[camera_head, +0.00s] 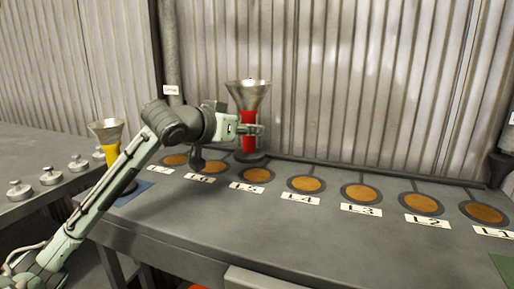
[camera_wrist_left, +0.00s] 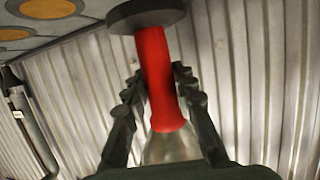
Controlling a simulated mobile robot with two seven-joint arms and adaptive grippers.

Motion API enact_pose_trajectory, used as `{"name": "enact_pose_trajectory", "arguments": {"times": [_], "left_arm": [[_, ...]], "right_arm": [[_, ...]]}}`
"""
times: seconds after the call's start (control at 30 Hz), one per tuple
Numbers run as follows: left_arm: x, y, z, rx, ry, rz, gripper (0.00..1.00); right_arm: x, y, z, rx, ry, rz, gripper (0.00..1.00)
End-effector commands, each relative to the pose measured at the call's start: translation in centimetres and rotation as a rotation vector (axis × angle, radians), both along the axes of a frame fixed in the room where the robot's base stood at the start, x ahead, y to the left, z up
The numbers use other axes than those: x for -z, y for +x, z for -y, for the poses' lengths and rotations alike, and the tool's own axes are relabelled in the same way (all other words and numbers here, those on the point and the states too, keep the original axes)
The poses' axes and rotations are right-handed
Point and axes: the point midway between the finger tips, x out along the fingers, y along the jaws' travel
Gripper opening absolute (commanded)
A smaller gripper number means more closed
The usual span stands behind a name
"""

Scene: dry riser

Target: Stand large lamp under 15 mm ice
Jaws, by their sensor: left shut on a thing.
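A red lamp (camera_head: 248,118) has a wide metal funnel top and a dark round base. It is upright at the back of the bench, behind the discs near L5 and L6. My left gripper (camera_head: 256,130) is shut around its red body. In the left wrist view the red lamp (camera_wrist_left: 158,75) shows inverted between the fingers of my left gripper (camera_wrist_left: 150,95). I cannot tell whether its base touches the bench. A yellow lamp (camera_head: 108,152) with a similar funnel stands at the left, its lower part hidden by my arm. My right gripper is out of view. No ice is recognisable.
A row of orange discs, such as the L4 disc (camera_head: 306,184), is set in the grey bench (camera_head: 330,240) with labels in front. A blue mat (camera_head: 133,193) lies at the left. Several metal knobbed weights (camera_head: 50,176) are on the left table. Corrugated wall (camera_head: 340,80) closes the back.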

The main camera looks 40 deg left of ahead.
Motion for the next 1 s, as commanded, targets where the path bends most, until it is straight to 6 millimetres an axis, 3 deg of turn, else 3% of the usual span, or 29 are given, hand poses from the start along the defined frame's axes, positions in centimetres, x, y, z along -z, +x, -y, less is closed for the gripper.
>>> {"name": "enact_pose_trajectory", "arguments": {"times": [0.2,0.4,0.53,0.83,0.87,1.0], "left_arm": [[0.9,1.9,0.9,-0.001,0.001,0.009,0.00],[3.3,2.0,1.0,0.000,-0.001,0.003,0.00],[4.7,2.0,1.0,0.000,0.000,0.006,0.00],[5.0,2.0,0.9,-0.001,0.002,0.008,0.00],[5.3,2.0,1.0,-0.001,0.000,0.001,0.29],[5.3,2.0,1.0,-0.001,0.000,0.001,0.46]], "right_arm": [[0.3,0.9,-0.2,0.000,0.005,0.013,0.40],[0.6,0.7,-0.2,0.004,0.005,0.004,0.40],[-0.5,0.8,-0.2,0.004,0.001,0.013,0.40],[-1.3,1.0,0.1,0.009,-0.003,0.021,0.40],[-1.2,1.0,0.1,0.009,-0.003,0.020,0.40],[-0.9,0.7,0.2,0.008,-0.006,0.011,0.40]]}}
